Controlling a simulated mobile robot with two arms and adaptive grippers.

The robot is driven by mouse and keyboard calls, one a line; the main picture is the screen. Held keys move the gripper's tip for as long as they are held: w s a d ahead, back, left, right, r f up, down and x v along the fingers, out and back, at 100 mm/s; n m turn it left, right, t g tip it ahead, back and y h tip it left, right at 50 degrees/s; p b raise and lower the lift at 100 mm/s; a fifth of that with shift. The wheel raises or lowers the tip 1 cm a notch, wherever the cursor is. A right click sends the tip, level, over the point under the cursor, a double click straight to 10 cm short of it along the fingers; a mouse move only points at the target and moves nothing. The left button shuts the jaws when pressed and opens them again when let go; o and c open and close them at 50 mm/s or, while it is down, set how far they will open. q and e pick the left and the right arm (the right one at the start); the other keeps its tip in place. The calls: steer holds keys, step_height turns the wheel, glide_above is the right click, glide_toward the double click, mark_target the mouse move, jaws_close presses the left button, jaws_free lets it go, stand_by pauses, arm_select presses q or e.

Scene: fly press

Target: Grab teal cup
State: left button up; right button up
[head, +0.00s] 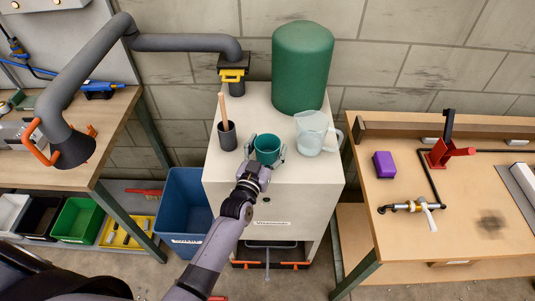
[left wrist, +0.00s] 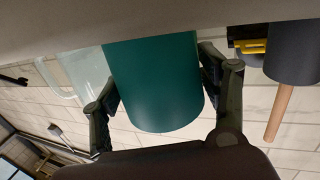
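The teal cup (head: 267,149) stands upright near the front edge of the cream cabinet's top (head: 240,108). It fills the middle of the left wrist view (left wrist: 155,85), where the picture is upside down. My left gripper (head: 265,157) has its fingers spread on both sides of the cup. The fingers also flank the cup in the left wrist view (left wrist: 160,80). They are very close to its sides; I cannot tell whether they touch. My right gripper is not in view.
A dark cup (head: 228,138) with a wooden stick stands left of the teal cup. A clear jug (head: 312,134) stands close on its right. A green cylinder (head: 301,70) is behind. A blue bin (head: 186,205) stands at the cabinet's left, with workbenches on both sides.

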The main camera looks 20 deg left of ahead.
arm_select(q)
steer(key=c, duration=1)
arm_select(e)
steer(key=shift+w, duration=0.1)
arm_select(q)
steer(key=shift+r, duration=0.2)
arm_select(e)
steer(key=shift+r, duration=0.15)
